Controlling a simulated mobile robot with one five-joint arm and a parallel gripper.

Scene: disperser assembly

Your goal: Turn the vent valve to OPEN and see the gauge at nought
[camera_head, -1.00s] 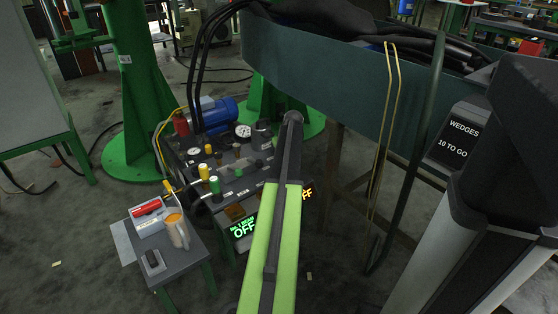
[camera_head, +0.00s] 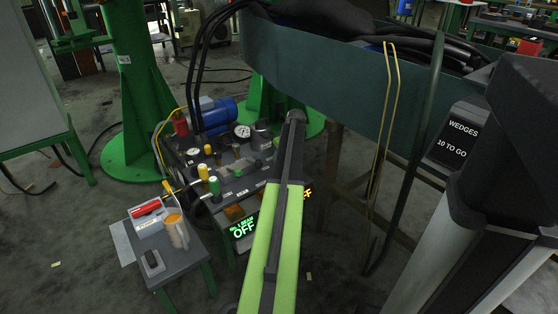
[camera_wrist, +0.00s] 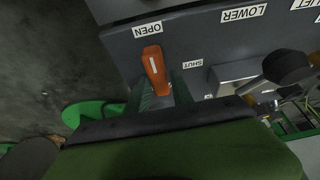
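The orange vent valve handle (camera_wrist: 157,70) shows in the wrist view on the grey panel. Its far end points up at the OPEN label (camera_wrist: 147,29); the SHUT label (camera_wrist: 193,63) lies to its right. My gripper (camera_wrist: 162,92) has a green finger on each side of the handle's near end, with little or no gap. In the head view my arm hides the gripper and the valve. Two white-faced gauges show in the head view, one at the back (camera_head: 243,131) and one at the left (camera_head: 193,151); their needles are too small to read.
A LOWER label (camera_wrist: 243,13) and a dark round knob (camera_wrist: 288,66) are right of the valve. In the head view several coloured knobs stand on the power unit. A small table (camera_head: 181,266) stands in front, and a teal beam (camera_head: 320,65) runs behind my arm.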

